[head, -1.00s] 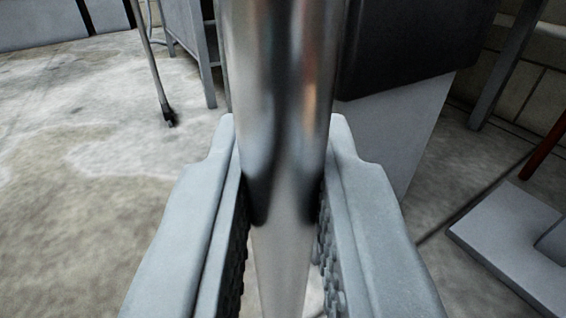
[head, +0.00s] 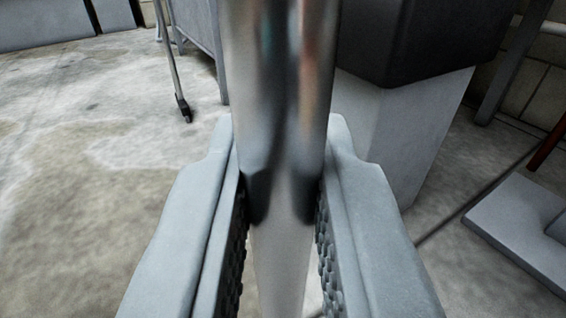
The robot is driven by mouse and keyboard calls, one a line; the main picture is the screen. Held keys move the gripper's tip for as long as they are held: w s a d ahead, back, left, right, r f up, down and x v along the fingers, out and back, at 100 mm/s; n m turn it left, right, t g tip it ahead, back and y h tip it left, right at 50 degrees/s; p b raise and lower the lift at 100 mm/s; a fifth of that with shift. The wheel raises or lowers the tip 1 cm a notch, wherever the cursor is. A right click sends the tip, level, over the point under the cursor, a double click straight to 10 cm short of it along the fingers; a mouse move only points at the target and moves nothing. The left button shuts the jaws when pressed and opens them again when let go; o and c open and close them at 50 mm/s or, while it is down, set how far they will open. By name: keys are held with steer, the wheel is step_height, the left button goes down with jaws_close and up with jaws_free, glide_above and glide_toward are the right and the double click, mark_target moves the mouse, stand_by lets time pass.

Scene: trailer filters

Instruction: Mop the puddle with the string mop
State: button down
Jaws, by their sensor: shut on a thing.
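A shiny metal pole (head: 281,95) stands upright in the middle of the head view, very close to the camera. It looks like the mop's handle. My gripper (head: 281,175) is shut on it, with one grey finger on each side. The mop's string head is not in view. The floor at the left shows a pale, irregular patch (head: 60,95) and a browner area; I cannot tell whether either is the puddle.
A thin metal leg with a dark foot (head: 184,108) stands at the left, near a grey cabinet (head: 205,40). A dark-topped, pale bin-like block (head: 400,130) stands close at the right. A grey slab (head: 520,235) lies at the far right. The left floor is open.

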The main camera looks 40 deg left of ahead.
steer(key=shift+s+a, duration=1.35)
steer(key=shift+s, duration=2.25)
steer(key=shift+w+d, duration=2.45)
steer(key=shift+w, duration=4.1)
steer(key=shift+s+a, duration=2.5)
steer(key=shift+s, duration=4.15)
steer(key=shift+w+d, duration=0.4)
steer(key=shift+w, duration=0.7)
steer(key=shift+w+d, duration=0.45)
steer(key=shift+w, duration=0.6)
steer(key=shift+w+d, duration=0.4)
steer(key=shift+w, duration=0.7)
steer(key=shift+w+r, duration=0.15)
steer(key=shift+w, duration=0.05)
step_height(320, 180, up, 12)
steer(key=shift+f, duration=0.25)
steer(key=shift+d, duration=0.15)
